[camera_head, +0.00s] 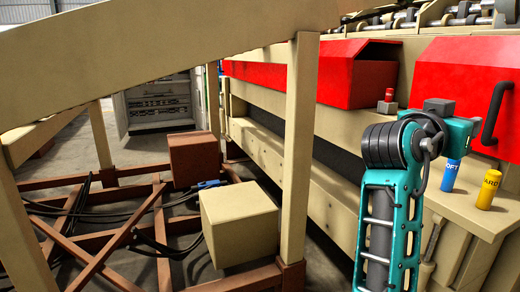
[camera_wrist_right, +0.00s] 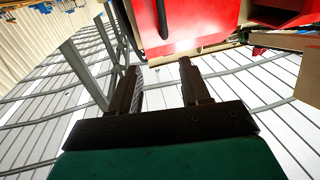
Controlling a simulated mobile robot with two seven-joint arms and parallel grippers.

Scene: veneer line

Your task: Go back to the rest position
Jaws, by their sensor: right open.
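My right gripper (camera_wrist_right: 160,82) shows in the right wrist view with its two dark fingers apart and nothing between them. In the head view my teal right arm rises from the bottom right, in front of the machine ledge; its fingers cannot be made out there. A blue cylinder (camera_head: 450,175) with lettering ending in "OFT" stands on the ledge just right of the arm. A yellow cylinder (camera_head: 488,190) with lettering ending in "ARD" stands further right. My left gripper is in neither view.
A beige machine (camera_head: 265,150) with red covers (camera_head: 456,85) runs along the right. A small red-topped grey block (camera_head: 387,107) sits on its ledge. A beige post (camera_head: 298,150) and sloping beam stand in front. A beige box (camera_head: 238,225) and brown frame lie low left.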

